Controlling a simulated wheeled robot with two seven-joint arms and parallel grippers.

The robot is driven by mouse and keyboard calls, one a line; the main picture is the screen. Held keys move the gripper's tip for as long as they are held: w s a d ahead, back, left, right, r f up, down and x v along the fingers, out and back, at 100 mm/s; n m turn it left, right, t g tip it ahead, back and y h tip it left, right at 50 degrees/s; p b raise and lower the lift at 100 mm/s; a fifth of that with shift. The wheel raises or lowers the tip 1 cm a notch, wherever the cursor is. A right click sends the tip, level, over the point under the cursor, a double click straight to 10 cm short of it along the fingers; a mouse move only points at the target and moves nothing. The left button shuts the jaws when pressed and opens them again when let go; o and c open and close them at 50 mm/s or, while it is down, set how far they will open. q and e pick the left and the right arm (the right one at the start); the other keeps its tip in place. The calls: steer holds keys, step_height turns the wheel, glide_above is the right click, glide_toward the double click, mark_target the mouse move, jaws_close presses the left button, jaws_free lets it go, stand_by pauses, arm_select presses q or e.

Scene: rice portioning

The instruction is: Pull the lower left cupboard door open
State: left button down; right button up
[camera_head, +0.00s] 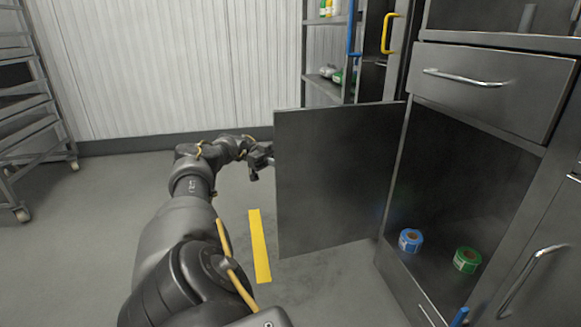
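The lower left cupboard door (335,180) is dark grey and stands wide open, swung out to the left of the cupboard opening. Its inner face is toward me, and any handle on its outer face is hidden. My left arm reaches up from the bottom of the view. My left gripper (262,160) is at the door's free left edge, partly hidden behind it. I cannot tell whether its fingers are open, shut or touching the door. My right gripper is not in view.
Inside the cupboard are a blue tape roll (410,240) and a green tape roll (467,260). A closed drawer (485,85) is above. A tall shelf (345,50) stands behind the door, and a wheeled rack (25,125) at far left.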

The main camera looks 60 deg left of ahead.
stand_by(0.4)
arm_select(q)
steer(key=c, duration=1.6)
jaws_free()
steer(key=shift+w+d, duration=0.1)
steer(key=shift+w, duration=0.15)
steer(key=shift+s, duration=0.1)
steer(key=shift+s, duration=0.1)
